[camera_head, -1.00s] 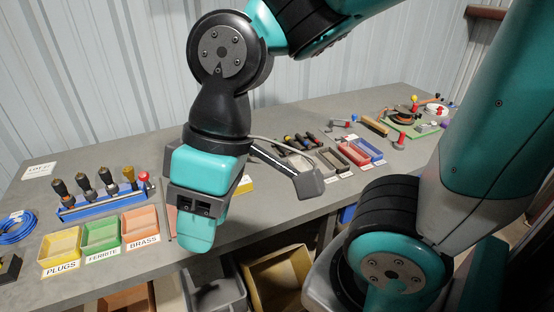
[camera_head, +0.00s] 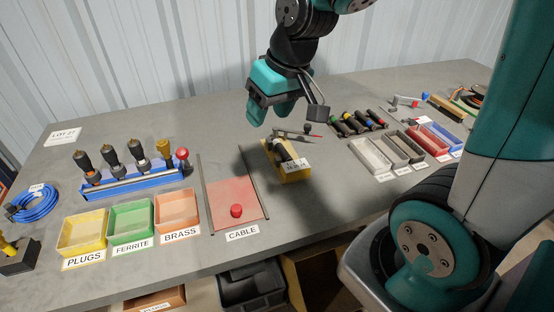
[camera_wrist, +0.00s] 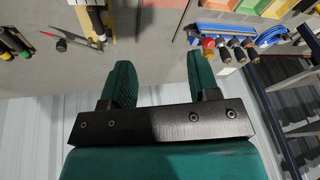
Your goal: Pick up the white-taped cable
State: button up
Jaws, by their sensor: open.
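My gripper (camera_head: 270,112) is open and empty, held above the back middle of the bench. Its two fingers stand well apart in the wrist view (camera_wrist: 159,70). Several short dark cables (camera_head: 358,123) with coloured bands lie side by side to the right of my gripper; their ends show at the left edge of the wrist view (camera_wrist: 13,44). A yellow tray (camera_head: 297,175) stands below my gripper and holds a dark piece (camera_head: 282,150) with a pale band. I cannot tell for sure which piece carries white tape.
A red CABLE plate (camera_head: 232,196) with a red knob lies between two rails. Yellow, green and orange bins (camera_head: 175,224) stand at the front left, a blue tool rack (camera_head: 132,184) behind them. Grey and red trays (camera_head: 372,156) are on the right. Bare bench lies behind the plate.

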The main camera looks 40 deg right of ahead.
jog(key=w+d+f+m+t+h+b, duration=0.1)
jog(key=w+d+f+m, duration=0.1)
jog(key=w+d+f, duration=0.3)
jog(key=w+d+f+m+h+b, duration=0.1)
jog(key=d+f+h+b, duration=0.1)
jog(key=d, duration=0.4)
jog(key=p, duration=0.1)
send_over(281, 147)
jog(key=s, duration=0.3)
jog(key=f, duration=1)
jog(key=shift+w+f, duration=0.1)
jog(key=shift+w, duration=0.1)
jog(key=shift+a+p+x, duration=0.15)
jog(key=shift+p+x, duration=0.25)
jog(key=shift+x, duration=1.1)
jog(key=shift+a+p+x, duration=0.15)
jog(key=shift+p+x, duration=0.2)
jog(key=shift+x, duration=1.15)
jog(key=shift+w, duration=0.1)
jog(key=c, duration=1)
